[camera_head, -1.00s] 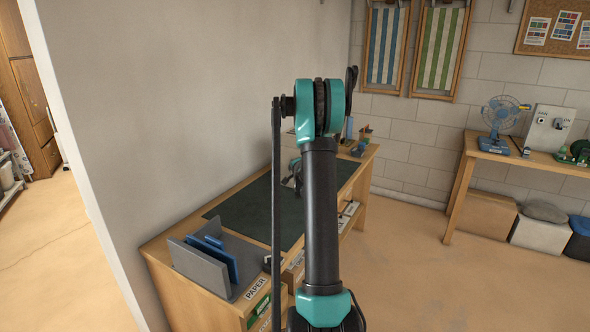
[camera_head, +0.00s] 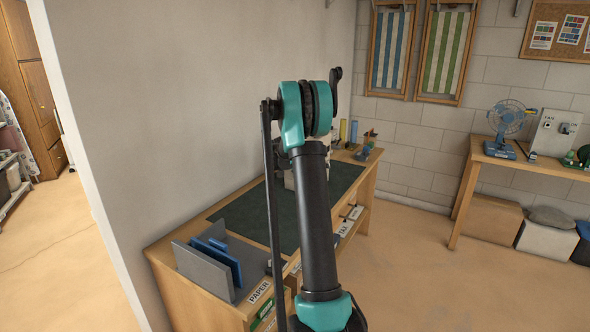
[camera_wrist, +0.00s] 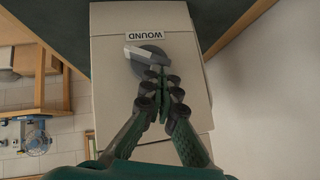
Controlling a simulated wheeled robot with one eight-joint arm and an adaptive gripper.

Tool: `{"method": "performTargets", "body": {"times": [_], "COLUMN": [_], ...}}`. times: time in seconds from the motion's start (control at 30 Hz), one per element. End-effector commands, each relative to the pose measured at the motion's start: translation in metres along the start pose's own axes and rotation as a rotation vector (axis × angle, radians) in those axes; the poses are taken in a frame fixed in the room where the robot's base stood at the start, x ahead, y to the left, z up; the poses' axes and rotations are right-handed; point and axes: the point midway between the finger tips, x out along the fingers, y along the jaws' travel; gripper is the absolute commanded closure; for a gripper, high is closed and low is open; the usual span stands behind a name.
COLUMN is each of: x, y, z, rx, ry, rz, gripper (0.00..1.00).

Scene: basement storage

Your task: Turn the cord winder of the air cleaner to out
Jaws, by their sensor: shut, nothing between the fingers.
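The air cleaner (camera_wrist: 110,60) is a pale box, seen in the wrist view, with the dark green mat at the top edge. Its cord winder (camera_wrist: 140,62) is a round grey knob with a lighter raised bar, beside a label reading WOUND (camera_wrist: 146,34). My gripper (camera_wrist: 160,75) is shut and empty, its fingertips at the right part of the knob and hiding some of it. I cannot tell whether they touch it.
The cleaner's desk (camera_head: 168,268) has a green mat (camera_head: 258,212) and an upright grey file holder (camera_head: 203,270) at its near end. A wall (camera_head: 170,110) runs close along its left side. A blue fan (camera_head: 508,120) stands on another table at right. Open floor (camera_head: 410,265) lies between.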

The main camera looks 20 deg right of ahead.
Motion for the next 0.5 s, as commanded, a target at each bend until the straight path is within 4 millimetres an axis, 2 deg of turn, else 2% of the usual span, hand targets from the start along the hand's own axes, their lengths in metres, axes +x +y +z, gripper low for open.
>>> {"method": "performTargets", "body": {"times": [0.5], "x": [0.007], "y": [-0.015], "z": [0.007], "rx": [-0.282], "ry": [0.0], "rz": [0.28], "gripper": [1.0]}}
